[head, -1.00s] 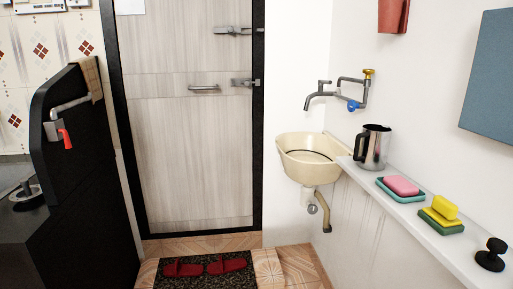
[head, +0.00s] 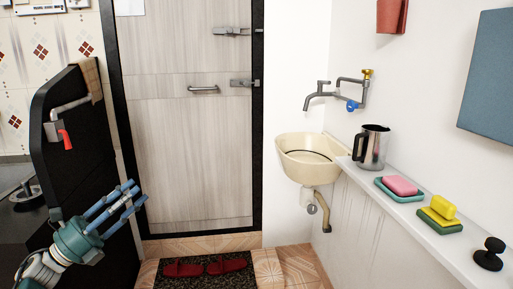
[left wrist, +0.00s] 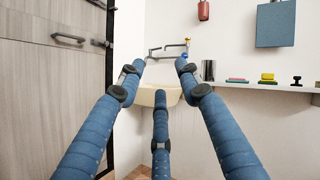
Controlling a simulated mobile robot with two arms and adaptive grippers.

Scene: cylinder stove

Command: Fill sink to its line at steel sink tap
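The cream sink (head: 292,171) hangs on the white wall, with a dark line around its inside. No water shows in it. The grey steel tap (head: 323,95) is above it, with a blue handle (head: 352,105) and a yellow knob (head: 368,73). No stream shows from the spout. My left gripper (head: 134,192) is at lower left, in front of the door and well away from the sink. In the left wrist view its blue fingers (left wrist: 160,72) are spread and empty; the tap (left wrist: 168,47) and sink (left wrist: 145,97) show beyond, partly hidden. My right gripper is not in view.
A steel jug (head: 374,148), a pink soap in a teal dish (head: 383,184), yellow and green sponges (head: 440,224) and a black stopper-like knob (head: 489,261) stand on the right ledge. Red slippers (head: 226,267) lie on a dark mat. A black counter (head: 75,150) bounds the left.

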